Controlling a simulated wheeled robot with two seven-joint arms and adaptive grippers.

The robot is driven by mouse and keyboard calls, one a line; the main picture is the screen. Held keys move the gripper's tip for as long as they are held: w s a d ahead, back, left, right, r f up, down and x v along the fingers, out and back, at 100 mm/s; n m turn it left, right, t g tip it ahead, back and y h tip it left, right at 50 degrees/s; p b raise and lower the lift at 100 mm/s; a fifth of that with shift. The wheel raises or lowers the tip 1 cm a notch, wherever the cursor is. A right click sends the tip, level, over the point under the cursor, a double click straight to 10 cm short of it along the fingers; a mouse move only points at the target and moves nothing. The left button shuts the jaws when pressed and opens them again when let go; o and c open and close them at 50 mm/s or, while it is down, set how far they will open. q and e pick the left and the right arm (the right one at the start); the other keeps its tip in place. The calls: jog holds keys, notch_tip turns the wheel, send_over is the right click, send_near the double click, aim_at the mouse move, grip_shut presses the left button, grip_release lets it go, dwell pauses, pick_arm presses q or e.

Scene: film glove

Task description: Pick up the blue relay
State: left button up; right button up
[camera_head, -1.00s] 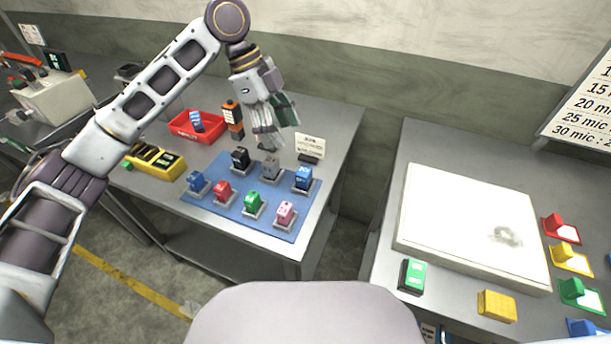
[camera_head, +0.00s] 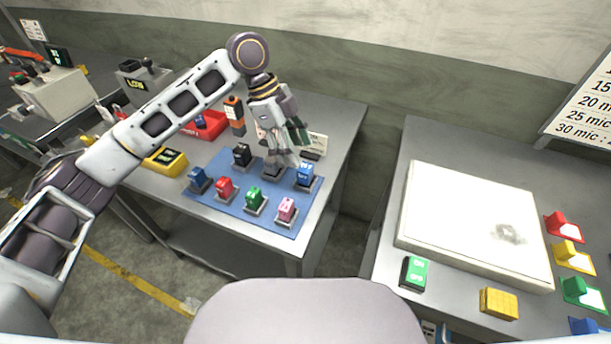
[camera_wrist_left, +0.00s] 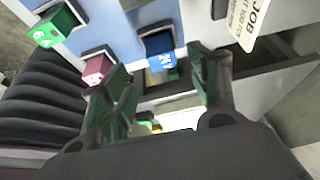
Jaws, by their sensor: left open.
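Two blue relays stand on the blue mat (camera_head: 232,205) in the head view: a brighter blue relay (camera_head: 305,173) at the right end of the back row and a darker blue relay (camera_head: 198,179) at the left front. My left gripper (camera_head: 286,162) is open, pointing down just left of the brighter one and in front of the grey relay's place, mostly hiding it. In the left wrist view, the brighter blue relay (camera_wrist_left: 160,44) shows between and beyond the open fingers of my left gripper (camera_wrist_left: 162,66), apart from them. My right gripper is not in view.
Black (camera_head: 242,155), red (camera_head: 224,188), green (camera_head: 254,197) and pink (camera_head: 286,209) relays stand close by on the mat. A white sign (camera_head: 318,143) stands behind the gripper.

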aim_at(305, 167)
pick_arm(q)
jog(key=shift+x, duration=0.9)
jog(key=shift+s+d+f, duration=0.1)
jog(key=shift+d+x, duration=0.2)
jog(key=shift+x, duration=2.25)
jog(key=c, duration=1.1)
